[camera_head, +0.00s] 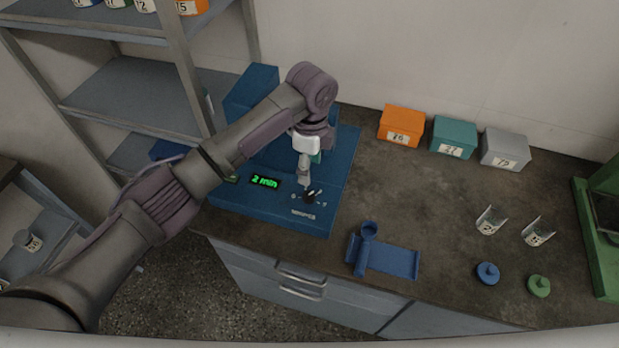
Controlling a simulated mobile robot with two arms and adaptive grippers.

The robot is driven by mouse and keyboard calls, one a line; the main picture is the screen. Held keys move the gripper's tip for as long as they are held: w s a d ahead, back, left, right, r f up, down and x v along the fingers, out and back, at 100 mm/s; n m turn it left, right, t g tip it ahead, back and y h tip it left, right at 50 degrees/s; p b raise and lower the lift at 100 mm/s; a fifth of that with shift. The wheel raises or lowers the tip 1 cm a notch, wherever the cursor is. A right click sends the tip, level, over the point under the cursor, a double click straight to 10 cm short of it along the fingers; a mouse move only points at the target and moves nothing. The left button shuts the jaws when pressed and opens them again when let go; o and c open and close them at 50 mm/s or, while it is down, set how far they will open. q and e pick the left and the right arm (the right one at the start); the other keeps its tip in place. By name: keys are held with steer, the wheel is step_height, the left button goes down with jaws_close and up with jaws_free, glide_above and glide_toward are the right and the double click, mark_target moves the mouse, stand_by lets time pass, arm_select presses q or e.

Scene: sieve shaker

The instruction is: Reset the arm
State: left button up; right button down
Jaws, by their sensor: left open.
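My left arm reaches in from the left, across the blue sieve shaker (320,212) on the counter. My left gripper (306,184) points down over the front panel of the shaker, close to a small dark knob (310,197). The gripper is open, and nothing shows between its fingers. I cannot tell whether it touches the knob. A green display (265,181) on the panel reads "2 min". The arm hides much of the shaker's middle. My right gripper is not in view.
An orange box (401,127), a teal box (453,138) and a grey box (504,150) stand along the wall. A blue holder (392,261), two clear cups (490,221), a blue lid (487,274) and a green lid (538,286) are on the counter. Metal shelves (130,95) stand left.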

arm_select(q)
steer(key=shift+r, duration=0.85)
